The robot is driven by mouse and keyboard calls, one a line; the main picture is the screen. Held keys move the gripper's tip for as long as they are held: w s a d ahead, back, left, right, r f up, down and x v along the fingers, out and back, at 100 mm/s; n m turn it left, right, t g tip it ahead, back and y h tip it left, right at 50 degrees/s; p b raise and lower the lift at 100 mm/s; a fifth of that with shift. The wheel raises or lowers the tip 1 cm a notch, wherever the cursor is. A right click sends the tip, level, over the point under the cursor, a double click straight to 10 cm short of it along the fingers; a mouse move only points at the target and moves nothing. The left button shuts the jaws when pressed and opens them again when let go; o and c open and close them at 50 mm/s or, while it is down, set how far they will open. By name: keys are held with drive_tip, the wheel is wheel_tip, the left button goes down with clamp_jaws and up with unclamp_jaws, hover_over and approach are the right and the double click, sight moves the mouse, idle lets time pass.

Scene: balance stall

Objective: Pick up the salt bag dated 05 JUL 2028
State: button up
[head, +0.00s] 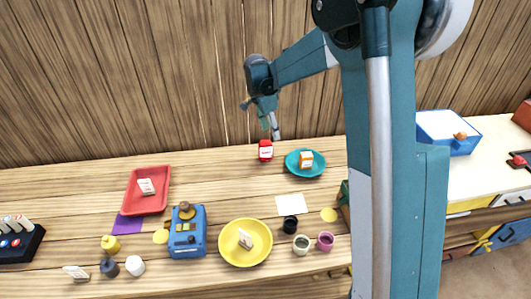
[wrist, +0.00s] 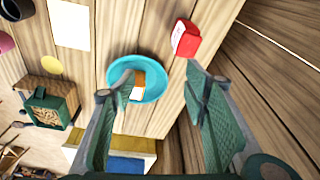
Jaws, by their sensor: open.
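Several small bags or packets stand about, and no date on any of them is readable. A red and white one (head: 265,150) stands at the back of the table; it shows in the wrist view (wrist: 186,38). An orange and white one (head: 306,159) is on the teal plate (head: 291,167), also in the wrist view (wrist: 138,85). White packets lie in the red tray (head: 147,186), on the yellow plate (head: 245,238) and at the front left (head: 76,272).
A blue scale-like device (head: 187,235) stands mid-table. Small pots (head: 301,244) and a white card (head: 290,206) lie at the right. A dark rack (head: 20,243) is at the far left. The wooden wall (head: 150,70) rises close behind the table.

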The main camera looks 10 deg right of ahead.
sight(269, 151)
drive_tip(key=w+f+m, duration=0.1)
drive_tip(key=w+f, duration=0.1)
drive_tip(key=f, duration=0.1)
drive_tip(key=w+a+f+m, duration=0.1)
drive_tip(key=w+f, duration=0.1)
drive_tip(key=f, duration=0.2)
drive_tip(key=w+a+f+m+g, duration=0.1)
drive_tip(key=w+f, duration=0.1)
drive_tip(key=f, duration=0.1)
drive_tip(key=shift+f+h, duration=0.15)
drive_tip(key=shift+h, duration=0.25)
drive_tip(key=shift+x, duration=1.3)
drive_tip(key=shift+b, duration=0.3)
drive_tip(key=shift+b+x, duration=0.35)
drive_tip(key=shift+x, duration=2.25)
drive_tip(key=shift+a, duration=0.15)
drive_tip(key=c, duration=1.2)
